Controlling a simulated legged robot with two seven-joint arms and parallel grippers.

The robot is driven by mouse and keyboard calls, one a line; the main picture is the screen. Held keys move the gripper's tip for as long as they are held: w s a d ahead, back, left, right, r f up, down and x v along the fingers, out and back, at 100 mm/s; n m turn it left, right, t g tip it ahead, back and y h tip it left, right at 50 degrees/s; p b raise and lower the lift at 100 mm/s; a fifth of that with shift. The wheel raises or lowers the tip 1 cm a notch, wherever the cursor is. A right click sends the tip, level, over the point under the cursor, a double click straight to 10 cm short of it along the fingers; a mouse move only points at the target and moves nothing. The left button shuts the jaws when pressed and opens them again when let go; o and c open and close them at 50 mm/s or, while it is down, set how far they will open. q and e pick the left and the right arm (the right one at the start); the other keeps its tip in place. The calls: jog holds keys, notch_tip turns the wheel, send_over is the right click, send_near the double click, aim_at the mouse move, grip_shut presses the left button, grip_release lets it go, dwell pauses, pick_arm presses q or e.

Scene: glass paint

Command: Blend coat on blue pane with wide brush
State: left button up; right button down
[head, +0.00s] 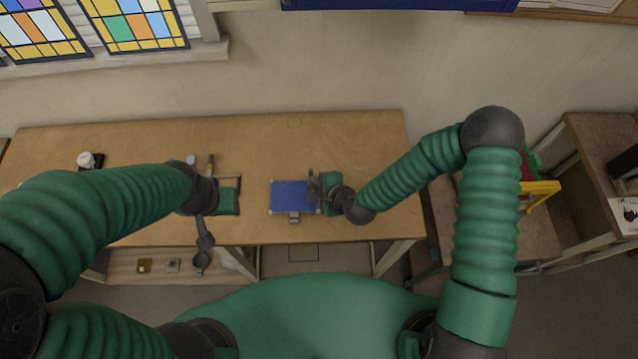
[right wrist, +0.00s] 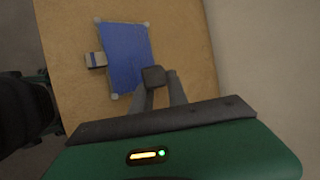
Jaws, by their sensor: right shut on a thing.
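The blue pane (head: 289,197) lies flat on the wooden table, with small pale pieces at its corners. It also shows in the right wrist view (right wrist: 124,52). My right gripper (head: 314,187) is over the pane's right side. In the right wrist view its fingers are shut on a dark, block-shaped thing (right wrist: 153,76), which I take to be the wide brush. The block overlaps the pane's edge; I cannot tell whether it touches the glass. My left gripper (head: 232,195) is left of the pane, low over the table; its fingers are unclear.
Upright handles (head: 210,163) stand behind my left gripper. A white-topped jar (head: 86,160) is at the table's left. The table (head: 350,140) is clear behind the pane.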

jog(key=a, duration=1.2)
jog(key=shift+a+b, duration=0.25)
jog(key=shift+b, duration=0.1)
dwell(0.4)
notch_tip(320, 180, up, 5)
jog(key=p, duration=0.4)
jog(key=shift+w, duration=0.1)
